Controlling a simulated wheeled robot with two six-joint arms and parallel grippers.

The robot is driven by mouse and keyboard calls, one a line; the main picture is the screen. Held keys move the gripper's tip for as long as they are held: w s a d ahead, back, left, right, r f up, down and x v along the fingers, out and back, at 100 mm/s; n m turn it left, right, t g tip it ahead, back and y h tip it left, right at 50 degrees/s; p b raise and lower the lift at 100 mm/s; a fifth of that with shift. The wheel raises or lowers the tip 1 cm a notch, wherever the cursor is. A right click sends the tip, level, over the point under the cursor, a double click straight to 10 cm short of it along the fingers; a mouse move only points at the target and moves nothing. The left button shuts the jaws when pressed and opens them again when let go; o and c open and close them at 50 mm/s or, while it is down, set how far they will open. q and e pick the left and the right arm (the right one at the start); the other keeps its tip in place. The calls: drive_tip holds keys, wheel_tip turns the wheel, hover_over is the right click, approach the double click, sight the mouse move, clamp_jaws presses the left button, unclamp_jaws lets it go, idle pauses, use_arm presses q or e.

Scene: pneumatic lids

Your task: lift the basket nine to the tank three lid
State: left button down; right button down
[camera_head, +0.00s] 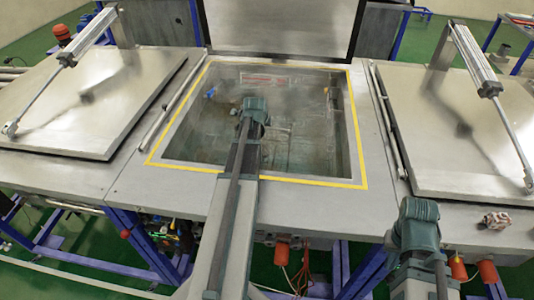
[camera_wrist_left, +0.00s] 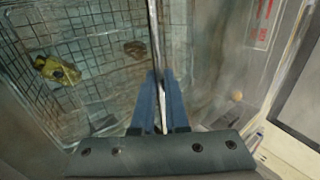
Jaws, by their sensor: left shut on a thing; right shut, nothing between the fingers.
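The wire basket (camera_wrist_left: 95,60) shows in the left wrist view, inside a tank with clear-looking liquid; a yellowish lump (camera_wrist_left: 57,70) lies in it. My left gripper (camera_wrist_left: 161,105) has its blue fingers shut on a thin metal bar that looks like the basket's handle. In the head view my left arm reaches over the open middle tank (camera_head: 190,150), and its wrist (camera_head: 254,112) hides the fingers. The middle tank's lid (camera_head: 280,25) stands raised behind it. My right gripper (camera_head: 413,212) is at the lower right, shut and empty, in front of the right lid. I cannot read which tank is three.
A closed lid (camera_head: 80,105) with a pneumatic cylinder lies to the left, and another closed lid (camera_head: 455,130) lies to the right. A yellow border (camera_head: 357,130) rings the open tank. A small reddish part (camera_head: 496,219) sits on the right front ledge.

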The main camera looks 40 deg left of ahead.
use_arm(q)
drive_tip(key=shift+r+p, duration=1.3)
drive_tip(key=shift+r, duration=0.2)
wheel_tip(320, 180, up, 23)
drive_tip(key=p, duration=2.3)
drive_tip(key=shift+r, duration=0.15)
idle(3.1)
